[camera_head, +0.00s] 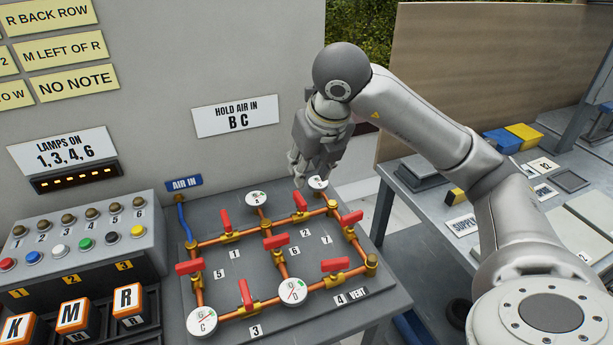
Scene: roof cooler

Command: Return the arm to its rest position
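My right arm comes in from the right and bends at the elbow. Its gripper (316,165) points down over the back right part of the grey valve board (365,312). The fingertips are near the gauge (317,184) at the back right corner; whether they touch it I cannot tell. No held object shows between the fingers, and their spacing is hard to make out. My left gripper is not in view.
Copper pipes with several red valve handles (335,265) and gauges cover the board. A button box (85,240) and orange K, M, R blocks (75,315) stand left. A supply table (430,208) stands right. A wall (200,60) rises behind the board.

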